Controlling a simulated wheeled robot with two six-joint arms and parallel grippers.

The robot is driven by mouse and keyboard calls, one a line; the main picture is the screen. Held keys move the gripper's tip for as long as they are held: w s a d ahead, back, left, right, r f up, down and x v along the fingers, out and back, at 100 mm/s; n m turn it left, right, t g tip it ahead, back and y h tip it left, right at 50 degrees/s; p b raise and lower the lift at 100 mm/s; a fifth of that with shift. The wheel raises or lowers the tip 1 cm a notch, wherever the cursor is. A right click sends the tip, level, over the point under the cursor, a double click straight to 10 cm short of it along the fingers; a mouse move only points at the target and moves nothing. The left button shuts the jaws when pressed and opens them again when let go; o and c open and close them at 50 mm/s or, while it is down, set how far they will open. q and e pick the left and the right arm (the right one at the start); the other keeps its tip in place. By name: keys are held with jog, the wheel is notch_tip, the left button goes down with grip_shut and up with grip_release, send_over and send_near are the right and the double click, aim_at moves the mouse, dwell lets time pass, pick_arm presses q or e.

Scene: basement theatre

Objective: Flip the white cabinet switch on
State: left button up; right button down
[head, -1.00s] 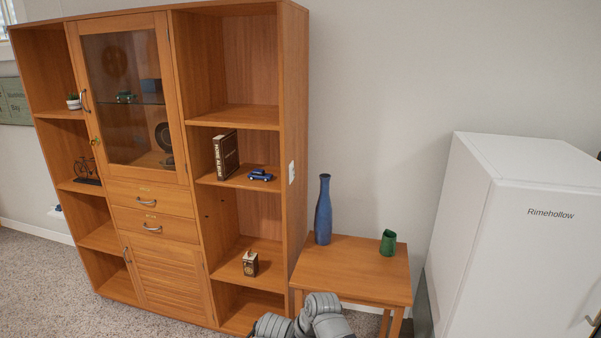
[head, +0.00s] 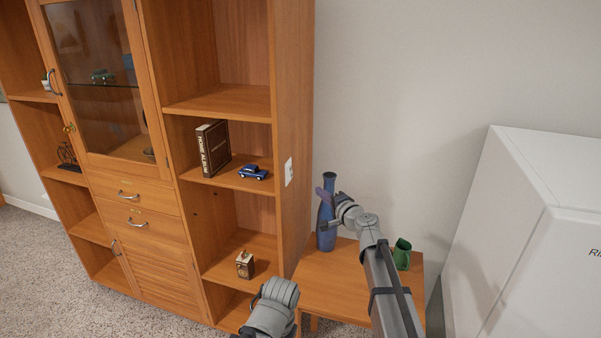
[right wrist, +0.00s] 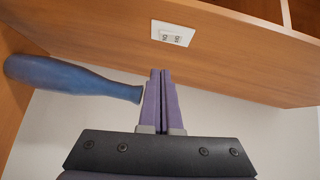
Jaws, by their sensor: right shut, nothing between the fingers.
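The white switch plate (head: 288,171) is on the right side panel of the wooden cabinet (head: 294,90). The right wrist view shows the plate (right wrist: 173,33) with two small marked rockers, just beyond my fingertips. I cannot tell which way the rockers are set. My right gripper (head: 326,190), with purple fingers, is in front of the blue vase, right of and slightly below the switch. In the right wrist view its fingers (right wrist: 161,73) are shut and empty, pointing at the panel, apart from the switch. My left gripper is not in view.
A blue vase (head: 326,240) stands on the small wooden table (head: 320,284), close beside my right gripper. A white fridge-like unit (head: 500,240) stands at the right. The shelves hold a book (head: 214,149) and a blue toy car (head: 253,172).

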aim_at(290, 172)
jog(key=shift+w+d+r, duration=0.3)
jog(key=shift+w+d, duration=0.15)
jog(key=shift+w, duration=0.05)
jog(key=shift+w, duration=0.1)
jog(key=s+a+b+x, duration=0.1)
jog(key=a+x, duration=0.1)
jog(key=x, duration=1)
jog(key=shift+w+a, duration=0.15)
jog(key=shift+a, duration=0.25)
